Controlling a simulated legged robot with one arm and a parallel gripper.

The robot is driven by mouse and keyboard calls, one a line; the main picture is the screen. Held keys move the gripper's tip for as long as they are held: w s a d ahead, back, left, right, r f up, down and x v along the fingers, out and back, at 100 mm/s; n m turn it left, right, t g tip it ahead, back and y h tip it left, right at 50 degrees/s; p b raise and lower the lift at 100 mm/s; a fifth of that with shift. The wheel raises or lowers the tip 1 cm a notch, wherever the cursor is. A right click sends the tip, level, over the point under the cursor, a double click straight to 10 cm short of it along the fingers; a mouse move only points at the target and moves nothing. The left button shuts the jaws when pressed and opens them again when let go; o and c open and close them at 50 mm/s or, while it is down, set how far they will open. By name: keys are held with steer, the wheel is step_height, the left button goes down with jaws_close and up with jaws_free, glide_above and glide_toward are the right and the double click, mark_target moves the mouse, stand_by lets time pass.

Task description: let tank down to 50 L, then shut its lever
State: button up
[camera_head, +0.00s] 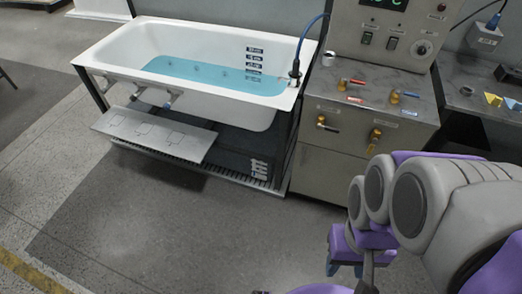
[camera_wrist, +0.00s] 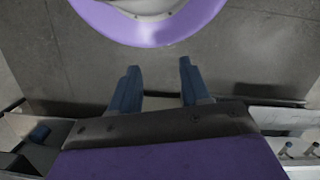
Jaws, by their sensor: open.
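The tank is a white bathtub shell (camera_head: 205,98) holding blue water (camera_head: 200,74), at the upper left in the head view. Dark level labels (camera_head: 254,60) run down its inner right wall, with water over the lower ones; their numbers are too small to read. On the cabinet right of it are a red-handled lever (camera_head: 357,82), a blue-handled lever (camera_head: 408,94) and, on the front face, a lever (camera_head: 327,125) and a brass valve (camera_head: 375,138). I cannot tell which serves the tank. My gripper (camera_head: 345,266) is apart from them, low; its fingers (camera_wrist: 158,76) are open and empty in the wrist view.
A control panel (camera_head: 385,35) with a green display stands behind the levers. A blue hose (camera_head: 311,35) reaches the tub's right rim. A grey step plate (camera_head: 155,134) juts from the tub's front. Yellow pieces (camera_head: 493,100) lie on the right bench. The floor (camera_head: 200,235) in front is clear.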

mark_target(371, 150)
stand_by(0.5)
